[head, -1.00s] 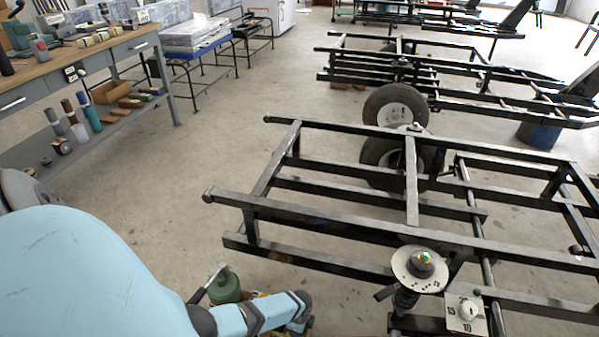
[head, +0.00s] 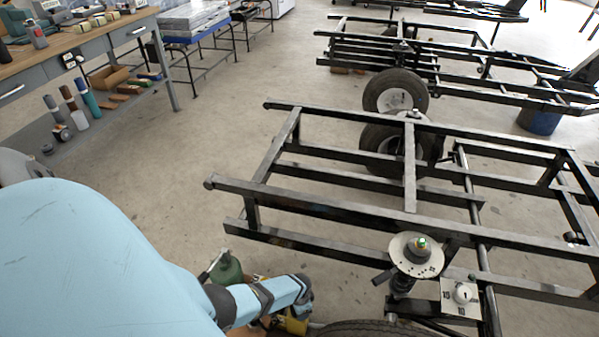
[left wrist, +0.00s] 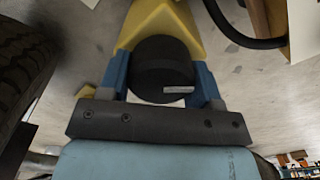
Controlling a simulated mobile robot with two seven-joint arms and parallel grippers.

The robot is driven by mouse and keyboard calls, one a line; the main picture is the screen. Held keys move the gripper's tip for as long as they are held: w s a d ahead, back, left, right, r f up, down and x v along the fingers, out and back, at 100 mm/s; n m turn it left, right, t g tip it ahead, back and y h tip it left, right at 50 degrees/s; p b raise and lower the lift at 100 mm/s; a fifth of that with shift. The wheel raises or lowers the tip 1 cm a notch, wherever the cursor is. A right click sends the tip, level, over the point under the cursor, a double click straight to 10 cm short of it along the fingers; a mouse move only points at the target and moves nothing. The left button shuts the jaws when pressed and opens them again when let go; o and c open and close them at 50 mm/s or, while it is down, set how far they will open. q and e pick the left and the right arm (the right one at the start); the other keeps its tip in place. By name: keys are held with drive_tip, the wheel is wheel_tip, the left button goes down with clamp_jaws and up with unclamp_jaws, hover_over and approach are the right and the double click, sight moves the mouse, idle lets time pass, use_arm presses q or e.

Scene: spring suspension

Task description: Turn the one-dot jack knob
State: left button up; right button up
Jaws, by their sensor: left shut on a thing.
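A round black knob (left wrist: 160,66) sits on a yellow jack body (left wrist: 160,22) in the left wrist view. My left gripper (left wrist: 161,74) has its blue fingers on both sides of the knob and is shut on it. A small pale mark shows on the knob's near face; I cannot make out any dots. In the head view my left arm reaches down to the yellow jack (head: 295,325) at the bottom, where the fingers are hard to see. My right gripper is not in view.
A green bottle-shaped body (head: 227,270) stands beside my left arm. A tyre (head: 360,329) is close by. The black frame (head: 330,207) carries a round plate with a green light (head: 421,243) and a dial plate (head: 461,296). Open floor lies to the left.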

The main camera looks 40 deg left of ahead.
use_arm(q)
drive_tip(key=n, duration=0.3)
drive_tip(key=shift+n, duration=0.4)
drive_tip(key=n+p, duration=0.1)
drive_tip(key=n, duration=0.2)
drive_tip(key=shift+a+n, duration=0.15)
drive_tip(key=shift+n, duration=0.15)
drive_tip(key=n, duration=0.3)
drive_tip(key=shift+n, duration=0.4)
drive_tip(key=n, duration=0.3)
drive_tip(key=shift+s+a+n, duration=0.1)
drive_tip(key=shift+n, duration=0.2)
drive_tip(key=n, duration=0.6)
drive_tip(key=shift+s+p, duration=0.15)
drive_tip(key=shift+p, duration=0.15)
drive_tip(key=n, duration=0.5)
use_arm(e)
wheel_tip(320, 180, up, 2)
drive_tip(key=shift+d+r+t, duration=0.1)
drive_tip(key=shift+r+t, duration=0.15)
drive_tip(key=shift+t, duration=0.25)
use_arm(q)
drive_tip(key=shift+n, duration=0.4)
